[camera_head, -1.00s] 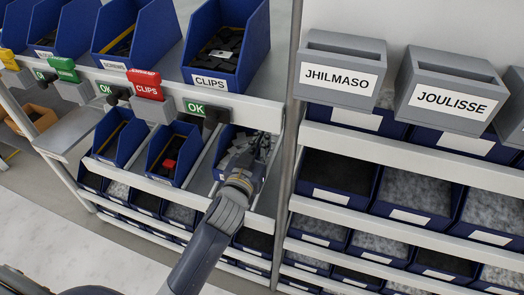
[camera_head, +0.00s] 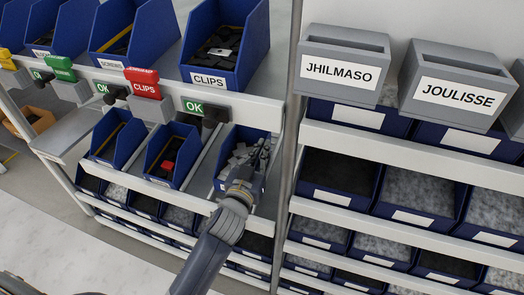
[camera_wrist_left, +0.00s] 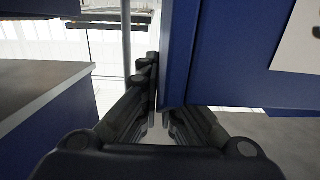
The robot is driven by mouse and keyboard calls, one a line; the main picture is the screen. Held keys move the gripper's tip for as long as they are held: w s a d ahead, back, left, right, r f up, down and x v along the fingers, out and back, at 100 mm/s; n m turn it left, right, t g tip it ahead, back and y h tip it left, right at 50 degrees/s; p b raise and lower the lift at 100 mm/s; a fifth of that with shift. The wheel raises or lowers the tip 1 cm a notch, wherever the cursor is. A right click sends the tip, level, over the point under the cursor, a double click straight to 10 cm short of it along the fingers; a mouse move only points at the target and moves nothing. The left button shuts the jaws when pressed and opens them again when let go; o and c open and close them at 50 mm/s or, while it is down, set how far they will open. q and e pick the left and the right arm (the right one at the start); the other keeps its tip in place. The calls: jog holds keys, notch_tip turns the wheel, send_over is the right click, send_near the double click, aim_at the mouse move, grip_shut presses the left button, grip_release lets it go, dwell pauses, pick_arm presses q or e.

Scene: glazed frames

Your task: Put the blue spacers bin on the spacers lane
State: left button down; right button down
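A blue bin with loose grey pieces (camera_head: 238,156) stands at the right end of the lower shelf row, below the green OK sign. I take it for the blue spacers bin; its front label is not readable. My left gripper (camera_head: 258,160) is at this bin's right side, reaching over its front. In the left wrist view a blue bin wall (camera_wrist_left: 180,60) stands at the fingers (camera_wrist_left: 160,100). The fingertips are close together and look shut on the wall, but the right tip is hidden behind it. My right gripper is not in view.
A blue CLIPS bin (camera_head: 226,45) and other blue bins stand on the shelf above. A blue bin with a red piece (camera_head: 173,155) is left of the gripped one. A grey post (camera_head: 287,130) is close on the right, then a rack with grey JOULISSE (camera_head: 458,88) and JHILMASO boxes.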

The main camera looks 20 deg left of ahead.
pick_arm(q)
jog(key=c, duration=1.8)
grip_release()
jog(key=shift+f, duration=0.15)
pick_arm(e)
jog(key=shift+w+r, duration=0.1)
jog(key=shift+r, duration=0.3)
pick_arm(q)
jog(key=shift+r, duration=0.2)
jog(key=shift+s+r, duration=0.2)
jog(key=shift+s, duration=0.25)
jog(key=s, duration=1.1)
jog(key=shift+a+p, duration=0.2)
jog(key=shift+p, duration=0.2)
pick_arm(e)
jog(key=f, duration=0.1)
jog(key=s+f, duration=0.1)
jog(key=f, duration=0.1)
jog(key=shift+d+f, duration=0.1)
